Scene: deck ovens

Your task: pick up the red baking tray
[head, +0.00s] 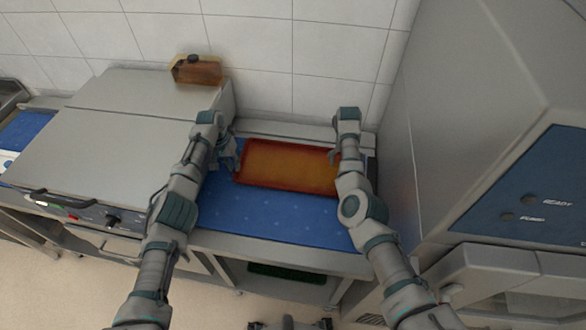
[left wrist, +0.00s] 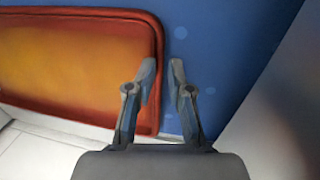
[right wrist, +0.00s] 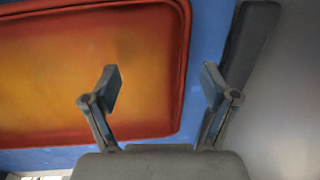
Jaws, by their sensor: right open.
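The red baking tray (head: 290,167) has an orange-yellow inside and lies flat on the blue countertop. My left gripper (head: 230,162) is at the tray's left end. In the left wrist view its fingers (left wrist: 164,65) are a narrow gap apart, one over the tray's rim (left wrist: 152,95) and one over the blue surface; I cannot tell whether they touch the rim. My right gripper (head: 336,156) is at the right end, partly hidden by my arm. In the right wrist view its fingers (right wrist: 160,80) are wide apart on either side of the tray's edge (right wrist: 180,60), with nothing held.
A grey lidded appliance (head: 130,110) with front knobs stands to the left, with an amber container (head: 196,70) at its back. A large steel oven (head: 480,110) closes off the right. The blue counter (head: 270,212) is clear in front of the tray. A tiled wall (head: 290,50) stands behind.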

